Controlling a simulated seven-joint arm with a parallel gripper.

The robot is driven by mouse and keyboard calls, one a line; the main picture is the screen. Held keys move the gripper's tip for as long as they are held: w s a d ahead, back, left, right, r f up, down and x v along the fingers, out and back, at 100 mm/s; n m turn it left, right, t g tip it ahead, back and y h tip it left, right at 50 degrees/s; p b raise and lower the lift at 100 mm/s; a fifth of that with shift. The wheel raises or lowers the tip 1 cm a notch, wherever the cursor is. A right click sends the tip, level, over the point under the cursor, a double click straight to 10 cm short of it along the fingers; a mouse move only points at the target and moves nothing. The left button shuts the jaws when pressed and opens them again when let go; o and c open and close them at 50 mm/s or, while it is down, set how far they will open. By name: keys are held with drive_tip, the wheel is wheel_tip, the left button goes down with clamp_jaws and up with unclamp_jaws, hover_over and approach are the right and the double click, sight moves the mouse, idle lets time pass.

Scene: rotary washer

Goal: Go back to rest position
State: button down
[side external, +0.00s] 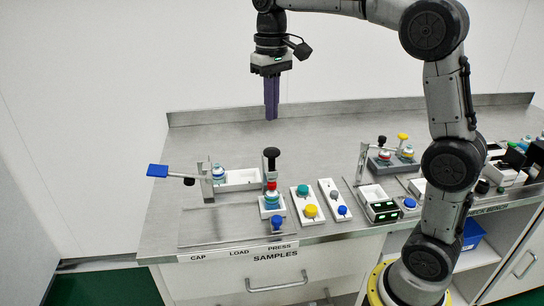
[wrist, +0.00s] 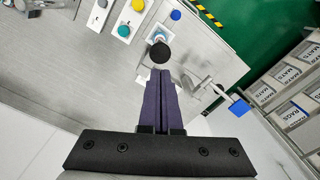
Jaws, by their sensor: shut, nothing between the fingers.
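My gripper (side external: 271,113) has purple fingers and hangs above the back of the steel bench (side external: 330,140), pointing down. Its fingers are together with nothing between them, and it touches nothing. In the wrist view the closed fingers (wrist: 161,75) point toward the bench station, with the round black knob (wrist: 160,53) showing just beyond the tips. In the side view that black knob (side external: 271,152) stands below the gripper on the bench.
A blue-handled lever (side external: 158,171) sticks out at the left. A vial with a red top (side external: 271,186), green and yellow buttons (side external: 310,211) and blue buttons (side external: 277,222) sit near the front edge. Another fixture (side external: 382,165) stands at the right. The air around my gripper is clear.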

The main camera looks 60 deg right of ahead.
drive_tip(key=shift+a+r, duration=0.1)
drive_tip(key=s+a+r+n+t, duration=0.1)
drive_tip(key=s+a+r+t, duration=0.1)
drive_tip(key=s, duration=0.5)
drive_tip(key=s+a+r+t, duration=0.1)
drive_tip(key=s+a+r, duration=0.1)
drive_tip(key=s, duration=0.5)
drive_tip(key=s+f+n+t, duration=0.2)
drive_tip(key=s+f, duration=0.6)
drive_tip(key=f, duration=0.4)
drive_tip(key=shift+s+a+t, duration=0.25)
drive_tip(key=shift+a+t, duration=0.05)
drive_tip(key=shift+a, duration=0.1)
